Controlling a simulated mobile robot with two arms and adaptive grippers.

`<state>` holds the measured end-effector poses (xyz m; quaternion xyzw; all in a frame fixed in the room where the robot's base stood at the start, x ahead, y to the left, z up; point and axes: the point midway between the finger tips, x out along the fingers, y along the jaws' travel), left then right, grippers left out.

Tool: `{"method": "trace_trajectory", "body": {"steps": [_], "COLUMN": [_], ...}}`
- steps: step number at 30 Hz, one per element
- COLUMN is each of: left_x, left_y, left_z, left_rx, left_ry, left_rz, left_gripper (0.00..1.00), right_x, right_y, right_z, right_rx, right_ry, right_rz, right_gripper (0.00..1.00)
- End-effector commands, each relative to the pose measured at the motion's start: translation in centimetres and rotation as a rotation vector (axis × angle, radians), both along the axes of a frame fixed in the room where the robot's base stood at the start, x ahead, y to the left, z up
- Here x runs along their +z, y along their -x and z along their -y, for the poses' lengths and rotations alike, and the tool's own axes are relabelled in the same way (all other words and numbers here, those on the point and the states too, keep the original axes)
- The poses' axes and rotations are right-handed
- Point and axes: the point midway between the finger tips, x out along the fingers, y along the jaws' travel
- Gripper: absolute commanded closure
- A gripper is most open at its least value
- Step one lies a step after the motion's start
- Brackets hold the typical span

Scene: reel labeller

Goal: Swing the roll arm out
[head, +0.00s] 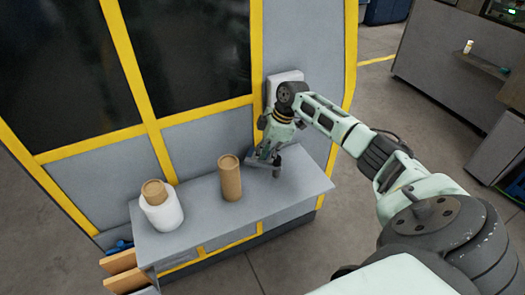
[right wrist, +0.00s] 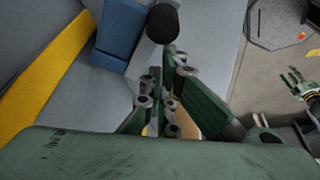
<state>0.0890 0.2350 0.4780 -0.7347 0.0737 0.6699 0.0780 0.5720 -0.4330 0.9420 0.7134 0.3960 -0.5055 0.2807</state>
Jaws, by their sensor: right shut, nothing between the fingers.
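My right gripper (head: 266,157) is shut and empty, pointing down just above the grey shelf in front of the machine. In the right wrist view its fingers (right wrist: 166,75) are together. A short dark cylinder (head: 277,169) stands beside the fingertips; a black cylinder end (right wrist: 163,22) shows just past them in the wrist view. I cannot tell whether the fingers touch it, or whether it belongs to the roll arm. The roll arm is not clearly made out, partly hidden by my gripper. A small gripper, likely my left, shows at the wrist view's right edge (right wrist: 300,85); its state is unclear.
A brown cardboard tube (head: 229,178) stands on the shelf (head: 190,205) left of my gripper. A white roll (head: 162,212) with a brown core stands farther left. A pale box (head: 288,82) is on the yellow-framed machine wall behind my wrist. Open floor lies right.

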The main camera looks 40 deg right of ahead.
Motion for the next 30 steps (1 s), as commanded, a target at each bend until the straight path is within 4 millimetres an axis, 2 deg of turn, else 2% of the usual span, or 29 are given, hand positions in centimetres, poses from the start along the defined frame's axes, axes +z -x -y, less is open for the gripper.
{"method": "trace_trajectory", "body": {"steps": [14,17,22,24,30], "left_x": [0.2,0.9,2.7,1.0,-0.3], "left_y": [0.0,0.1,0.1,0.1,-0.1], "left_z": [0.0,0.0,0.0,0.0,-0.1], "left_rx": [0.0,0.0,0.0,0.0,-0.001], "left_ry": [0.0,0.0,0.0,0.0,-0.001], "left_rz": [-0.001,-0.001,-0.001,-0.001,0.001], "left_gripper": [0.6,0.6,0.6,0.6,0.6], "right_x": [0.0,0.2,0.6,1.8,6.0], "right_y": [0.0,-0.2,-0.8,-0.7,-0.1], "right_z": [-0.2,-1.1,-4.1,-2.7,-1.5], "right_rx": [-0.001,-0.001,-0.003,-0.009,-0.008], "right_ry": [0.001,0.0,-0.001,0.005,0.002], "right_rz": [-0.002,-0.003,0.0,0.006,0.004], "right_gripper": [1.0,1.0,1.0,1.0,1.0]}}
